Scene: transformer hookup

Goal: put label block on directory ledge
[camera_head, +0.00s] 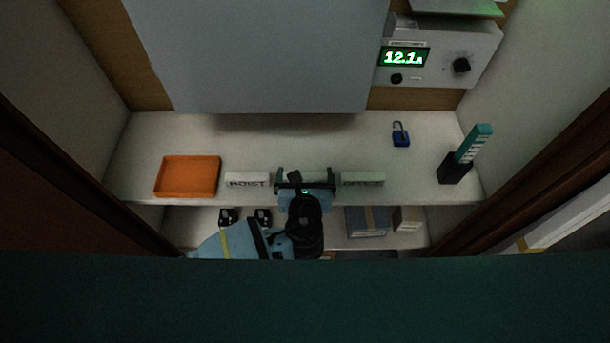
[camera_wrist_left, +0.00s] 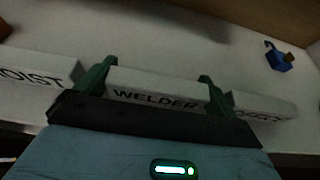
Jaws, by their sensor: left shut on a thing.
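Three white label blocks stand in a row along the front of the upper shelf. The HOIST block (camera_head: 247,180) is on the left and also shows in the left wrist view (camera_wrist_left: 36,84). The OFFICE block (camera_head: 362,180) is on the right, its text partly hidden in the left wrist view (camera_wrist_left: 262,107). The WELDER block (camera_wrist_left: 158,92) is between them. My left gripper (camera_head: 305,177) is shut on the WELDER block, with a green finger at each end of it. I cannot tell whether the block touches the shelf. My right gripper is not in view.
An orange tray (camera_head: 188,177) lies at the shelf's left. A blue padlock (camera_head: 401,135) and a dark holder (camera_head: 453,168) with a teal strip are at the right. A grey panel (camera_head: 260,55) hangs behind, beside a meter reading 12.1 (camera_head: 403,57). The lower shelf holds several small items.

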